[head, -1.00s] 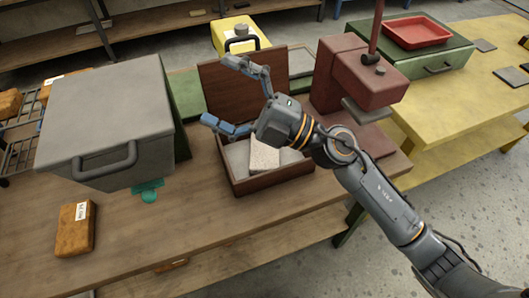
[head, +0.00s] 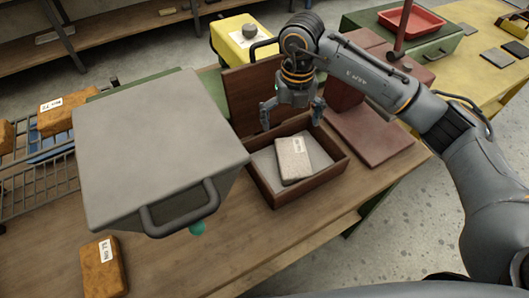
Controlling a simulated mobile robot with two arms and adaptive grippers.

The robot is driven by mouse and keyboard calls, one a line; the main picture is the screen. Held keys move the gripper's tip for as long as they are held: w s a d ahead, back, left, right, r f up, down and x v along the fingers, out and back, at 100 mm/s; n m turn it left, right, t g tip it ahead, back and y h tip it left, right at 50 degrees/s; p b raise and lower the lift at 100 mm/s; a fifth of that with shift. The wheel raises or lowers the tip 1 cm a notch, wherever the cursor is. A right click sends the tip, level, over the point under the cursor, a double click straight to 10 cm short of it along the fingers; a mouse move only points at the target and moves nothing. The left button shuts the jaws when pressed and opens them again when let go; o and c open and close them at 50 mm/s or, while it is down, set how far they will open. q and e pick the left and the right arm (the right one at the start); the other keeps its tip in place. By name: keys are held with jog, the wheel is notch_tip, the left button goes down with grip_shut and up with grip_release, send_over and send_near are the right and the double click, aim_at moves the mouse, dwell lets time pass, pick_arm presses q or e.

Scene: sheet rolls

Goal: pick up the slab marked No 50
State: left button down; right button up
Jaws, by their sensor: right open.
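A pale speckled slab (head: 293,168) with a small white label lies tilted in the open wooden box (head: 328,178). The label is too small to read for sure. My right gripper (head: 291,118) is open and points down above the back of the box, with its two fingers spread and nothing between them. It is apart from the slab. Two orange-brown slabs with white labels show too: one on the bench at the front left (head: 104,275), one at the left (head: 66,108). My left gripper is not in view.
A large grey lidded case (head: 150,140) stands left of the box. The box's raised lid (head: 246,92) is behind it, and a reddish-brown press (head: 370,135) is to its right.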

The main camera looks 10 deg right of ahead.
jog(key=p, duration=0.1)
send_over(293, 156)
jog(key=f, duration=0.6)
jog(key=shift+s+d+f, duration=0.1)
jog(key=shift+d+f, duration=0.15)
jog(key=shift+f, duration=0.15)
jog(key=f, duration=0.1)
jog(key=f+p, duration=0.1)
jog(key=f, duration=0.1)
jog(key=shift+a, duration=0.25)
notch_tip(293, 156, down, 3)
jog(key=shift+f+p, duration=0.15)
jog(key=shift+p, duration=0.45)
jog(key=shift+f, duration=0.2)
jog(key=c, duration=1.3)
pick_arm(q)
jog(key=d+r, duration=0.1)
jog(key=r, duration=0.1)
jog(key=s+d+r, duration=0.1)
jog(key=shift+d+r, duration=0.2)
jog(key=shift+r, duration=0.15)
pick_arm(e)
jog(key=shift+c, duration=0.9)
